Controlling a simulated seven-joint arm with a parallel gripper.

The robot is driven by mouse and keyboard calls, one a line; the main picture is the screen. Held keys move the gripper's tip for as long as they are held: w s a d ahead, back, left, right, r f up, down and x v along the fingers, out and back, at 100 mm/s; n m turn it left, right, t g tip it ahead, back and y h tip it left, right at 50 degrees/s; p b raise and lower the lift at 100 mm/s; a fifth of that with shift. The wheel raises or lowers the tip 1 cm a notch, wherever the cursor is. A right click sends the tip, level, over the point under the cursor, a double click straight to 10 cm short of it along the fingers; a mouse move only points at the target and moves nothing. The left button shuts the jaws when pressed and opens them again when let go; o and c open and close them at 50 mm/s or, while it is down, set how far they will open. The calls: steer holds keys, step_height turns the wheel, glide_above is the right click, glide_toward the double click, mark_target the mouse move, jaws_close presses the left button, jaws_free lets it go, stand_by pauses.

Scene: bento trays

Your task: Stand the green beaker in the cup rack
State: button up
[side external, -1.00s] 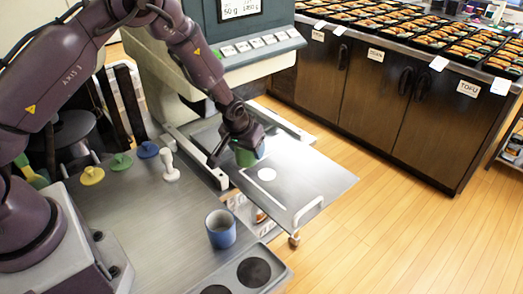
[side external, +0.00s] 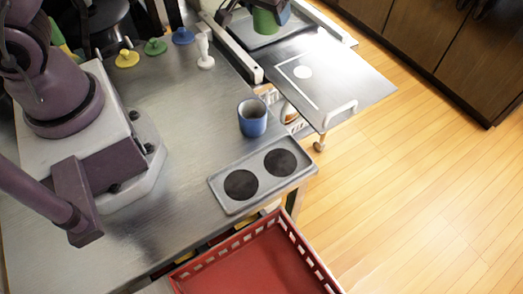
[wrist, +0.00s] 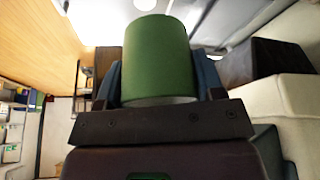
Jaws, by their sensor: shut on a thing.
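The green beaker (side external: 266,22) is at the top edge of the side view, held in my gripper (side external: 262,14), whose upper part is cut off. In the wrist view the green beaker (wrist: 157,58) fills the space between the two blue-grey fingers of my gripper (wrist: 160,78), which are shut on it. The beaker appears to be off the surface, over the metal platform. The cup rack seems to be the grey tray (side external: 218,194) with two dark round places, at the table's near edge. Both places are empty. The beaker is well away from it.
A blue cup (side external: 252,120) stands on the table just behind the rack. Yellow (side external: 127,59), green (side external: 155,46) and blue (side external: 183,36) knobbed pieces and a white piece (side external: 205,52) stand farther back. A red crate (side external: 262,262) lies below the near edge. The table's middle is clear.

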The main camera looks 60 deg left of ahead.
steer(key=s+d+m+g+h, duration=0.1)
steer(key=s+d+m+h, duration=0.1)
steer(key=s+d+m, duration=0.35)
steer(key=s+d+m+h, duration=0.25)
steer(key=d+m, duration=0.45)
steer(key=d, duration=0.4)
steer(key=s+d+m+g+h, duration=0.1)
steer(key=s+d+m+h, duration=0.1)
steer(key=s+d+m, duration=0.35)
steer(key=shift+y, duration=0.35)
steer(key=shift+s+a+f+x, duration=0.15)
steer(key=shift+a+x, duration=0.15)
steer(key=shift+x, duration=1.7)
steer(key=shift+s+a+f+x, duration=0.15)
steer(key=shift+a+x, duration=0.15)
steer(key=shift+x, duration=1.75)
steer(key=shift+s+a+f+x, duration=0.15)
steer(key=shift+a+x, duration=0.15)
steer(key=shift+x, duration=1.7)
steer(key=shift+w+f, duration=0.1)
steer(key=shift+f, duration=0.3)
steer(key=o, duration=1)
steer(key=shift+f, duration=0.15)
